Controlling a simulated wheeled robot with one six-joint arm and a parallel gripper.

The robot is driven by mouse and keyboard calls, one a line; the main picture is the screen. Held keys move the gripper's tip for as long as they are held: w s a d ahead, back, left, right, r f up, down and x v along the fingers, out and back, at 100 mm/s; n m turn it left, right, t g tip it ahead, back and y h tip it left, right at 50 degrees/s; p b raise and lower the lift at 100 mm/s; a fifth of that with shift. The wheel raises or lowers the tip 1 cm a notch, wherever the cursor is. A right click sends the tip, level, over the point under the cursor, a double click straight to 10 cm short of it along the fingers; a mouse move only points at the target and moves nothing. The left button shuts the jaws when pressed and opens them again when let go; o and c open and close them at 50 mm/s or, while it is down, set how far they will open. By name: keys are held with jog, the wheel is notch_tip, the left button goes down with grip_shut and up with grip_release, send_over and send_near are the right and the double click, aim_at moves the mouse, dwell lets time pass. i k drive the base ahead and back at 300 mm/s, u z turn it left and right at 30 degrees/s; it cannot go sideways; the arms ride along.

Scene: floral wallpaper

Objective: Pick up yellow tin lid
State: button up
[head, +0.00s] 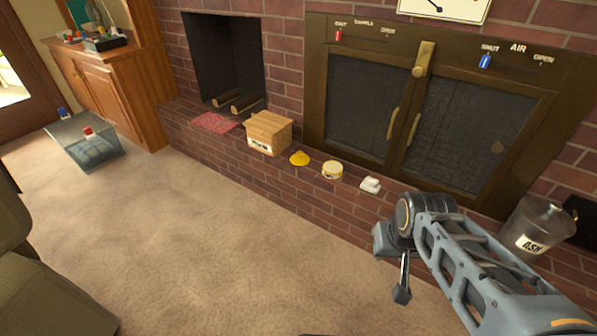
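A small bright yellow piece (299,158), low with a raised middle, lies on the brick hearth ledge to the right of a wooden box. A round pale yellow tin (332,170) with a light top stands to its right. I cannot tell from here which of the two is the yellow tin lid, or whether the tin's top is a separate lid. My gripper (400,292) hangs in front of the ledge, to the right of and nearer than both, touching neither. One dark finger shows pointing down; its opening is hidden.
The brick ledge (300,205) also holds a wooden box (268,132), a white item (370,185), a red mat (215,122) and a metal ash bucket (537,225). A clear bin (88,145) stands on the carpet at left. The middle carpet (190,235) is clear.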

aim_at(300, 158)
jog(key=u, duration=0.7)
jog(key=i, duration=0.4)
jog(key=u, duration=0.6)
jog(key=i, duration=1.45)
jog(key=z, duration=0.95)
jog(key=i, duration=0.3)
jog(key=z, duration=0.35)
